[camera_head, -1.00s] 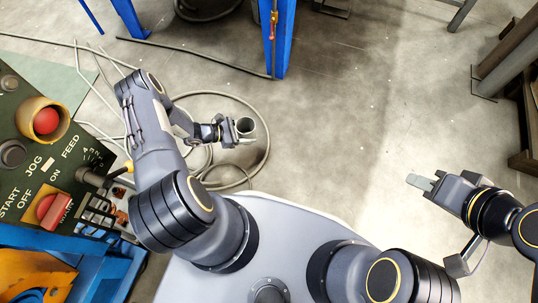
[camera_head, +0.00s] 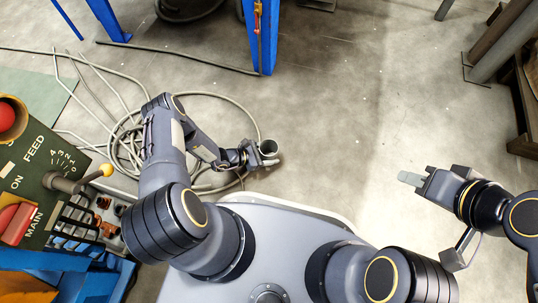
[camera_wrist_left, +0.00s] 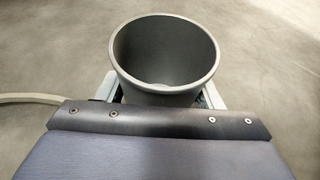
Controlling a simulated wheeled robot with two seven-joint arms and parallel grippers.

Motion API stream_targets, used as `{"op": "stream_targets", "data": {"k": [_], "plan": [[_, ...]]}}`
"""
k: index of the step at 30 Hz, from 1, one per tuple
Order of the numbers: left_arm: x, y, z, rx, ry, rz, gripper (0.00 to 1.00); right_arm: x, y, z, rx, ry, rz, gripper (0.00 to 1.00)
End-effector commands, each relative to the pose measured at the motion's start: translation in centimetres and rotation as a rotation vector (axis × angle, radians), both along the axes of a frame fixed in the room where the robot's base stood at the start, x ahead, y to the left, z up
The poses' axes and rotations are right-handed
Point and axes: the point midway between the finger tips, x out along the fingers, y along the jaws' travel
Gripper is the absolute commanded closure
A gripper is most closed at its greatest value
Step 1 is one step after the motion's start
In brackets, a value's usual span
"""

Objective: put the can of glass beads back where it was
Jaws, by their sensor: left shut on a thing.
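The can (camera_head: 268,149) is a grey, open-topped cylinder. My left gripper (camera_head: 262,157) is shut on it and holds it out in front of my base, above the concrete floor. In the left wrist view the can (camera_wrist_left: 166,50) stands between the two fingers, its mouth facing the camera. Its inside looks grey, with a small pale patch low down; I cannot make out beads. My right gripper (camera_head: 411,179) is at the right, away from the can, with nothing seen in it. Its fingertips are too small to tell whether they are apart.
A green control panel (camera_head: 32,165) with red buttons and a yellow-knobbed lever (camera_head: 107,170) stands at the left. A coiled hose (camera_head: 215,95) lies on the floor near my left arm. A blue post (camera_head: 262,40) stands at the back. The floor (camera_head: 350,120) in the middle is clear.

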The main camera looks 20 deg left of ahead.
Motion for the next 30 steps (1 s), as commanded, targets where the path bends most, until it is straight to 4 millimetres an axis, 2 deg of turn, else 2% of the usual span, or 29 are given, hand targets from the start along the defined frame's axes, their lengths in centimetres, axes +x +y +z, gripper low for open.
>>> {"op": "stream_targets", "data": {"k": [1,8,9,14,23,26,30], "plan": [[0.0,-0.1,-0.9,-0.002,-0.001,-0.001,0.67,0.0,0.0,-0.7,0.0,0.0,0.0,0.68],[0.0,0.0,-0.8,-0.001,-0.001,0.0,0.67,0.0,0.0,-0.4,0.0,0.0,0.0,0.68],[0.0,0.0,-0.8,-0.001,-0.001,0.0,0.37,0.0,0.0,-0.4,0.0,0.0,0.0,0.68],[0.0,0.0,-0.8,-0.001,-0.001,0.0,0.18,0.0,0.0,-0.4,0.0,0.0,0.0,0.68],[-0.1,0.2,-0.7,-0.001,-0.001,0.0,0.18,0.0,0.0,-0.3,0.0,0.0,0.0,0.68],[-0.5,0.9,-0.2,0.0,0.0,0.002,0.18,0.0,0.0,0.1,0.0,0.0,0.0,0.68],[-1.8,2.8,1.0,0.0,0.001,0.004,0.18,0.0,0.0,1.3,0.0,0.0,0.0,0.68]]}}
